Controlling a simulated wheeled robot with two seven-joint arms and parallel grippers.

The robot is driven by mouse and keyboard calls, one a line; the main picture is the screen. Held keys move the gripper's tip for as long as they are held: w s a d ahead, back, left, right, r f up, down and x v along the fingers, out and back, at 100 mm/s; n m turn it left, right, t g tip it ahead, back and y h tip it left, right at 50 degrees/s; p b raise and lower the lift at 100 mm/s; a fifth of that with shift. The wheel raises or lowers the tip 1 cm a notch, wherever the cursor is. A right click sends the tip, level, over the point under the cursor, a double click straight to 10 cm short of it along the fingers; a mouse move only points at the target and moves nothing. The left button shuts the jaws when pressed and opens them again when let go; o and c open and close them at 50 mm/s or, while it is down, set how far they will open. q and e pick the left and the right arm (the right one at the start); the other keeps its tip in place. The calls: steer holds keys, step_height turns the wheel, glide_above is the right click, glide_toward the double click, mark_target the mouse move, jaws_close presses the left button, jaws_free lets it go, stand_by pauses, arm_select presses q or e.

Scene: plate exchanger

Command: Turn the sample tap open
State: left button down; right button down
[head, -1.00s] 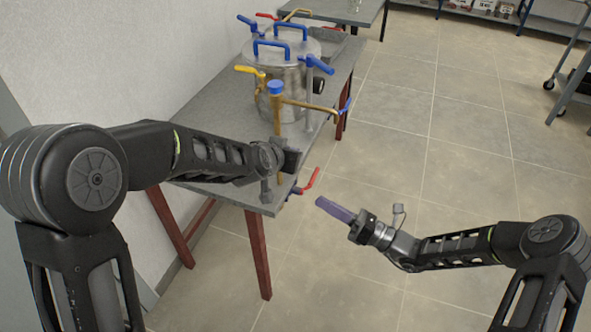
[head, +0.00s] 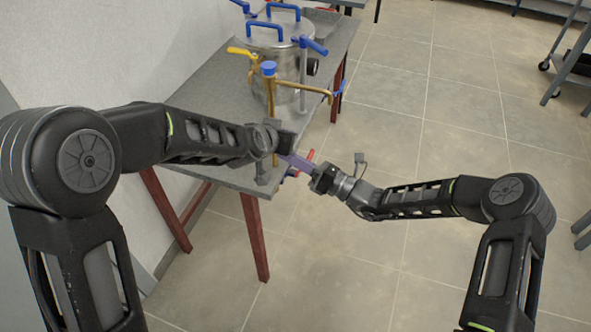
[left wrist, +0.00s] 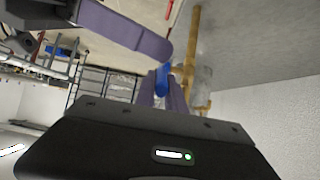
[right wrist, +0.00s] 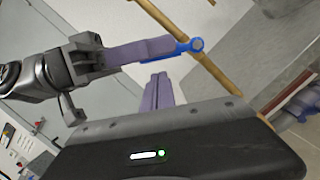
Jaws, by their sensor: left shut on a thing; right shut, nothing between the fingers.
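The sample tap appears as a blue handle (right wrist: 188,47) on a thin brass pipe (right wrist: 172,22) in the right wrist view. It also shows in the left wrist view (left wrist: 162,79). My left gripper (right wrist: 172,48) is shut on this blue handle; in the head view (head: 285,150) it is at the table's front corner. My right gripper (head: 290,157) is shut and empty, its purple fingers pointing at the left one. In the left wrist view the right gripper's fingers (left wrist: 160,48) are close to the handle; I cannot tell whether they touch it. The head view mostly hides the tap.
A steel vessel (head: 278,62) with blue handles stands on the grey table (head: 195,130). A yellow lever (head: 243,53), a blue-capped brass pipe (head: 268,75) and a red handle (head: 306,158) are nearby.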

steer(key=shift+w+d+r, duration=0.1)
steer(key=shift+w+r, duration=0.25)
steer(key=shift+r, duration=0.15)
steer(key=shift+w+d+r, duration=0.15)
steer(key=shift+w+r, duration=0.2)
steer(key=shift+r, duration=0.4)
arm_select(q)
steer(key=c, duration=1.4)
jaws_free()
steer(key=shift+f, duration=0.1)
steer(key=shift+s, duration=0.1)
steer(key=shift+d, duration=0.15)
arm_select(e)
steer(key=shift+f, duration=0.1)
steer(key=shift+s, duration=0.1)
